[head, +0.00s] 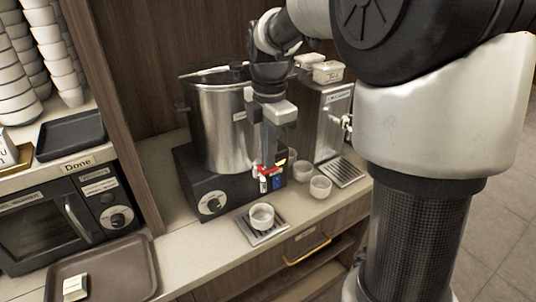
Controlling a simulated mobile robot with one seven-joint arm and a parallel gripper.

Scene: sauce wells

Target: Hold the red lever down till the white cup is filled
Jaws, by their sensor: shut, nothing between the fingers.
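The red lever (264,172) is on the tap at the front of the large steel urn (222,128). My gripper (269,160) points down, shut and empty, with its fingertips right at the lever. I cannot tell whether they press on it or how far down the lever is. The white cup (262,216) stands upright on a small drip tray (249,236) below the tap. Its fill level is too small to tell, and no stream is clearly visible.
Other white cups (320,187) stand right of the tap. A steel dispenser (330,115) with tubs on top stands behind them. A drawer with a brass handle (307,250) lies below.

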